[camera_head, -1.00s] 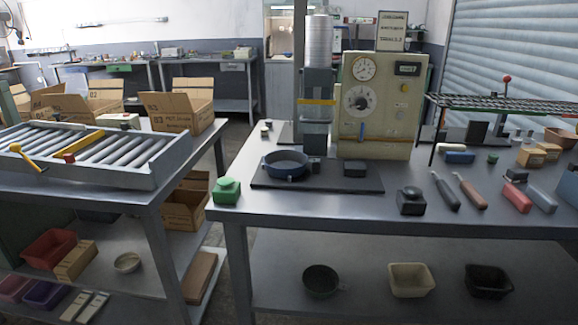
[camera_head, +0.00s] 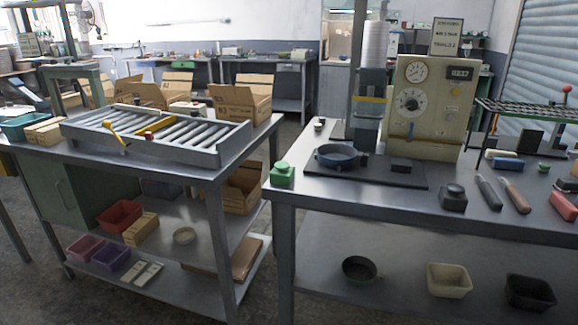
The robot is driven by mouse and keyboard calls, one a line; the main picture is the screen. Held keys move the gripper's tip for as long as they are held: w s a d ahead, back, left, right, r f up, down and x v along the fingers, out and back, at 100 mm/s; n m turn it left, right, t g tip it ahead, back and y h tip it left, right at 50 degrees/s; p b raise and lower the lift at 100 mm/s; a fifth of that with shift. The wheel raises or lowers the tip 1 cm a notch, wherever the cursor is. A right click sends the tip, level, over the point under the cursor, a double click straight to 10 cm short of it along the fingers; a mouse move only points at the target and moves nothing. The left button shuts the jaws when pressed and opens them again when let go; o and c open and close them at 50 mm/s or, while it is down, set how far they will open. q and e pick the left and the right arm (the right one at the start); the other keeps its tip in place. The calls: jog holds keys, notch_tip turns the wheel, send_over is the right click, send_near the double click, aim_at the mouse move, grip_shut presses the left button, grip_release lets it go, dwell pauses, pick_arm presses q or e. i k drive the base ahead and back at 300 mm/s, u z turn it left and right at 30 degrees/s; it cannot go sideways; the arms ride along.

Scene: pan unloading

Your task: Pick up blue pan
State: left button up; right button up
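The blue pan (camera_head: 341,156) is round and shallow. It sits on a dark base plate (camera_head: 395,177) on the right-hand grey table, in front of the press column. A small dark block touches or overlaps its right side, and I cannot make out a long handle. Neither of my grippers shows in the head view.
A beige gauge panel (camera_head: 425,105) stands behind the plate. A dark box (camera_head: 453,196) and several tools lie to the right. A roller conveyor (camera_head: 160,135) is on the left table. A narrow floor gap separates the tables.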

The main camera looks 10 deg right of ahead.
aim_at(331, 155)
jog(key=u, duration=1.15)
jog(key=i, duration=1.8)
jog(key=z, duration=1.6)
jog(key=i, duration=0.7)
jog(key=z, duration=0.75)
